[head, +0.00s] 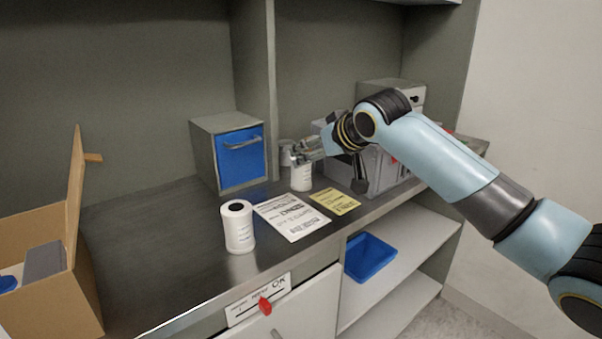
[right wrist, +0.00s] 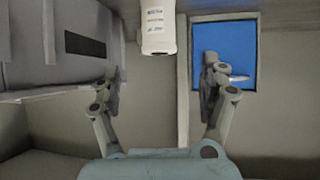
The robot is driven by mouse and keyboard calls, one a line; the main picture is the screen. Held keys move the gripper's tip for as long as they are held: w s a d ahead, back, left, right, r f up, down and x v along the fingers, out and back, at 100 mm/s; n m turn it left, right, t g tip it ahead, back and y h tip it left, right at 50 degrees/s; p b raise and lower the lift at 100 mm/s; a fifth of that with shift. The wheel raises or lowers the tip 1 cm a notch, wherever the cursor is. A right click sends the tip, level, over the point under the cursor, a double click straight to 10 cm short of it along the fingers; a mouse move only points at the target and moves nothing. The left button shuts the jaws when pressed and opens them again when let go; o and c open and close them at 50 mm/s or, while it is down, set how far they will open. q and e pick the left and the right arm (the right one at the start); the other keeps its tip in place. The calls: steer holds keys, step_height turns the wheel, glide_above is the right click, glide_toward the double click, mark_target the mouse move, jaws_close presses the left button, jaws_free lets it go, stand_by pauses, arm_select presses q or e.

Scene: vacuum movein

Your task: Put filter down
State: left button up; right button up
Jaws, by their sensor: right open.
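A white, labelled filter cylinder (head: 301,178) stands upright on the grey counter beside the grey machine, and it also shows at the top of the right wrist view (right wrist: 158,28). My right gripper (head: 306,152) comes in from the right, close to the top of this cylinder. In the right wrist view my two right fingers (right wrist: 162,90) are spread wide with nothing between them. A second white cylinder (head: 239,228) with a hole in its top stands near the counter's front edge. I cannot tell which one the task means. My left gripper is out of view.
A white printed sheet (head: 291,216) and a yellow sheet (head: 335,201) lie in front of the gripper. A blue-fronted box (head: 240,156) stands behind left, a grey machine (head: 383,170) right. An open cardboard box (head: 50,265) is at left. The counter's left middle is clear.

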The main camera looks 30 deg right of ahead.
mark_target(301, 172)
steer(key=x, duration=0.5)
steer(key=shift+b, duration=0.3)
steer(key=b+x, duration=0.1)
steer(key=x, duration=0.4)
steer(key=shift+f, duration=0.35)
steer(key=shift+d, duration=0.1)
steer(key=c, duration=1.3)
steer(key=shift+r, duration=0.2)
steer(key=shift+c, duration=0.9)
